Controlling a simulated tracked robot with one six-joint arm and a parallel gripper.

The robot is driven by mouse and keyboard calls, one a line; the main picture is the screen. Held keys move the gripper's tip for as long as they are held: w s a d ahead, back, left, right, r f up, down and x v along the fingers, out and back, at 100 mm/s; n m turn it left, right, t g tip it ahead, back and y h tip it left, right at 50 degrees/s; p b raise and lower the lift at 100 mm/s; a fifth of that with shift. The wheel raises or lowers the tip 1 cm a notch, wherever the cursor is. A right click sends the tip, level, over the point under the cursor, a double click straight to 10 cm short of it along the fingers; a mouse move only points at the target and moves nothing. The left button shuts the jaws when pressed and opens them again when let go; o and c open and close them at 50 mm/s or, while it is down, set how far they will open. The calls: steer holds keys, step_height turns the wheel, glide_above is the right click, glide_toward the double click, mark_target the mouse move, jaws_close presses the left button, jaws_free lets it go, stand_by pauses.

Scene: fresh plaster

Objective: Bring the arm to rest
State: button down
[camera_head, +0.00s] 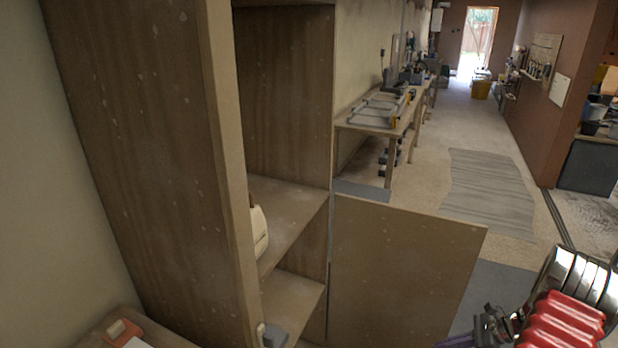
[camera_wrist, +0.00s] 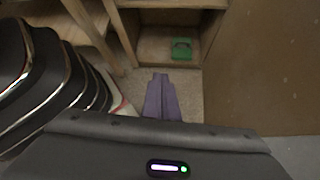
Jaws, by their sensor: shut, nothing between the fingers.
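My gripper (camera_wrist: 160,80) shows in the wrist view as two purple fingers lying together, with nothing between them. The fingers point toward the open lower part of a wooden cabinet (camera_wrist: 124,32) and appear apart from it. In the head view, part of my arm with red and chrome sections is at the bottom right. The purple gripper (camera_head: 455,341) is partly cut off by the bottom edge there, in front of the cabinet's open door (camera_head: 400,270).
A green object (camera_wrist: 181,48) lies inside the cabinet's lower compartment. A rounded cream object (camera_head: 259,232) sits on a shelf, partly hidden by the side panel. A workbench (camera_head: 372,124) stands behind, and a grey striped mat (camera_head: 490,190) lies on open floor.

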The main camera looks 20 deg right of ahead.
steer(key=s+a+r+n+h, duration=0.2)
steer(key=s+a+r+n, duration=0.1)
steer(key=a+r+n, duration=0.6)
steer(key=s+a+r+n+h, duration=0.3)
steer(key=a+r+n, duration=0.6)
steer(key=a+r, duration=0.6)
steer(key=s+a+r+n+h, duration=0.3)
steer(key=a+r+n, duration=0.6)
steer(key=a+r, duration=0.3)
steer(key=shift+s+a, duration=0.8)
steer(key=shift+a, duration=0.3)
